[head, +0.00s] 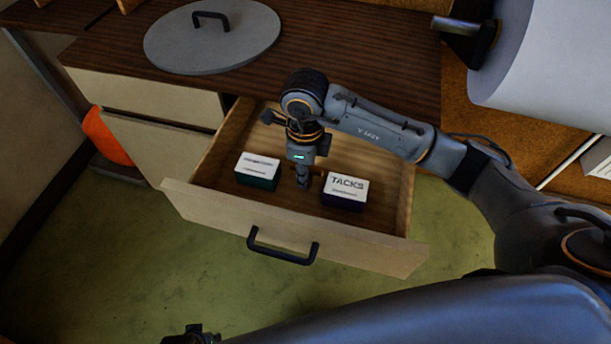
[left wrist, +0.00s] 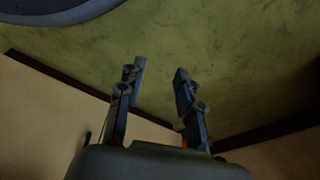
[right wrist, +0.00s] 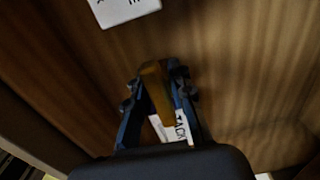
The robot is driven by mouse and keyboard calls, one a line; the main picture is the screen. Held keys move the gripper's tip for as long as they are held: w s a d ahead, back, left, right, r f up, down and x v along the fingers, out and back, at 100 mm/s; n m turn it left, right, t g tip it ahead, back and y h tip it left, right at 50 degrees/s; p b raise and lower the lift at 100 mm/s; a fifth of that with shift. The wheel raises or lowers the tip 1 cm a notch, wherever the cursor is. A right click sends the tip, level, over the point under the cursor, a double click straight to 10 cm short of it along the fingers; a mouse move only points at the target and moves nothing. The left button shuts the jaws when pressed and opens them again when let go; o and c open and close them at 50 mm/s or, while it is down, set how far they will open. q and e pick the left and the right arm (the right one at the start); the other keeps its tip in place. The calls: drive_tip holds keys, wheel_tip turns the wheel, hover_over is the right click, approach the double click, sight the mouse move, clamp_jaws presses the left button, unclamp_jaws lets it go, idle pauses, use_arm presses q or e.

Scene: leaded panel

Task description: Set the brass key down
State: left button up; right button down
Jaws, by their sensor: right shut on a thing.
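My right gripper (head: 303,182) reaches down into the open drawer (head: 290,225), between two small boxes. In the right wrist view it is shut on the brass key (right wrist: 156,82), a brownish-gold piece held between the fingertips. The key is mostly hidden by the gripper in the head view, and I cannot tell whether it touches the drawer floor. My left gripper (left wrist: 160,85) is open and empty, with bare green floor beyond its fingers; only a bit of it shows at the bottom of the head view.
In the drawer, a white-topped box with a teal side (head: 257,168) stands left of the gripper and a TACKS box (head: 345,190) right. A round grey lid (head: 205,45) lies on the dark desktop. The drawer front has a black handle (head: 282,252). An orange object (head: 105,138) sits left.

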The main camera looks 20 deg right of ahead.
drive_tip(key=shift+f, duration=0.75)
use_arm(q)
drive_tip(key=shift+w+r, duration=0.25)
drive_tip(key=shift+r, duration=0.15)
use_arm(e)
drive_tip(key=shift+f, duration=0.2)
drive_tip(key=c, duration=1.4)
unclamp_jaws()
drive_tip(key=shift+o, duration=1.1)
use_arm(q)
drive_tip(key=shift+w+r, duration=0.2)
drive_tip(key=shift+r, duration=0.15)
use_arm(e)
drive_tip(key=shift+r, duration=0.1)
